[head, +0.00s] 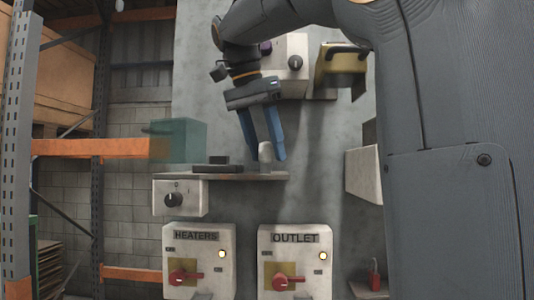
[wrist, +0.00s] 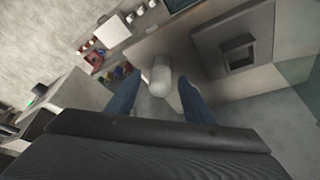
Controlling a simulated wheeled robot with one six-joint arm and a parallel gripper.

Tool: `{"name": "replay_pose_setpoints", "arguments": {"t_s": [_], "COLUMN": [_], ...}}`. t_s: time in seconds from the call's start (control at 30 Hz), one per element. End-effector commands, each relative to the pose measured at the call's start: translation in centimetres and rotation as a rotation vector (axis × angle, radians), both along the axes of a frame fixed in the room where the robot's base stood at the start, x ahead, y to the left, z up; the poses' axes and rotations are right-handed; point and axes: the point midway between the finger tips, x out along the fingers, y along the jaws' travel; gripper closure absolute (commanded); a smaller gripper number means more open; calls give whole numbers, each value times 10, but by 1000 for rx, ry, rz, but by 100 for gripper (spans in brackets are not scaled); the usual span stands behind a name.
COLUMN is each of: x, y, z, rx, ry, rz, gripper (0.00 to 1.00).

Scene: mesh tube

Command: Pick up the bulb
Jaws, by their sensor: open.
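The bulb (head: 265,151) is a small whitish rounded cylinder standing near the right end of a narrow grey shelf (head: 225,177). My gripper (head: 267,155) points down at it with two blue fingers, one on each side. In the wrist view the bulb (wrist: 160,78) shows pale between the fingertips of my gripper (wrist: 158,84). The fingers are spread with a visible gap around the bulb. Whether either finger touches it I cannot tell.
A dark flat object (head: 217,167) and a translucent teal box (head: 180,140) are left of the bulb. Below are a knob box (head: 180,197) and the HEATERS (head: 197,260) and OUTLET (head: 295,262) panels. A yellowish box (head: 342,62) is at upper right.

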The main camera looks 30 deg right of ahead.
Motion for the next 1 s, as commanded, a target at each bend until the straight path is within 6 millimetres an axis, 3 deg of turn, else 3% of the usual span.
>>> {"name": "replay_pose_setpoints", "arguments": {"t_s": [0.17, 0.43, 1.0], "x": [0, 0, -2], "y": [0, 0, 3], "z": [0, 0, 12], "rx": [0, 0, 0], "ry": [0, 0, 0], "rz": [0, 1, 1], "gripper": [53, 97, 97]}}
